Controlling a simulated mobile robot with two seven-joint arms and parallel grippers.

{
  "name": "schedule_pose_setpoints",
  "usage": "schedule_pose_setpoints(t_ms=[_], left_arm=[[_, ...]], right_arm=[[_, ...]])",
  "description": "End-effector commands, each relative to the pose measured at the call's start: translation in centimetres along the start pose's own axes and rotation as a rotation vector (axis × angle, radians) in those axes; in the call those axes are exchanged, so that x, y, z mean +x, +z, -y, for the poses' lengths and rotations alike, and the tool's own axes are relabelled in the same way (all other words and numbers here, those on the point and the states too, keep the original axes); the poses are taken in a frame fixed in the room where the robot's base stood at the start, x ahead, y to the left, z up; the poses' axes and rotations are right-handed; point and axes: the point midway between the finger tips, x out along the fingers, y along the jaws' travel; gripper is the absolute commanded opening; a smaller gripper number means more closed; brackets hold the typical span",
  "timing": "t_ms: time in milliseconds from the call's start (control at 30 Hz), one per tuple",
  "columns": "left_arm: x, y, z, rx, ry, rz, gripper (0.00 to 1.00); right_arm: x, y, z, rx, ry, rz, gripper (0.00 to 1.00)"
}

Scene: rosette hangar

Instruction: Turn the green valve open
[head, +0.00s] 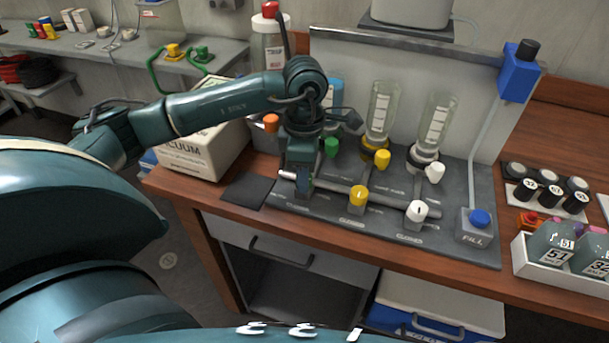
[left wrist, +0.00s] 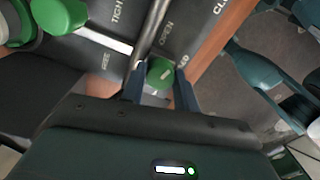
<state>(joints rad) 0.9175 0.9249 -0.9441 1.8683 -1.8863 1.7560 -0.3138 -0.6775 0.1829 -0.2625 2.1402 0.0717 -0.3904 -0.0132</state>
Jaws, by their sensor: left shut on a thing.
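The green valve (left wrist: 160,72) is a small round knob on the front pipe of the dark grey panel (head: 461,178). In the left wrist view it sits between the two fingers of my left gripper (left wrist: 161,88), which is shut on it. The words OPEN and CLOSED are printed on the panel beside it. A small light mark shows on the knob, but I cannot tell its exact setting. In the head view my left gripper (head: 302,185) points down at the pipe's left end and hides the green valve. My right gripper is not in view.
A yellow knob (head: 359,195) and a white knob (head: 417,210) sit along the same pipe. Another green knob (head: 331,147) is behind the gripper. Two bottles stand inverted at the back. A blue-buttoned FILL box (head: 476,228) is at right, a white carton (head: 203,157) at left.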

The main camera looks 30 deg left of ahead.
Motion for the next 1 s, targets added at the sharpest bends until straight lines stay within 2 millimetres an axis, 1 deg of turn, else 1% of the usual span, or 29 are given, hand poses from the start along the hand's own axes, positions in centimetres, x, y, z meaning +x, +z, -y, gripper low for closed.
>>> schedule_pose_setpoints(t_ms=[200,433,667,1000], left_arm=[[0.01,-0.07,-0.06,-0.143,0.002,0.003,0.08],[-0.03,-0.09,-0.04,-0.231,0.001,0.004,0.08],[-0.07,-0.10,-0.04,-0.263,0.001,0.005,0.08],[-0.08,-0.09,-0.05,-0.265,0.001,0.005,0.08]], right_arm=[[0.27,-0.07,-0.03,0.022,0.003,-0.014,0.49],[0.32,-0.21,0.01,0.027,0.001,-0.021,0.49],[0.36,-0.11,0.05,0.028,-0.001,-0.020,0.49],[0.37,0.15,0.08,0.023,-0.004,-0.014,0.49]])
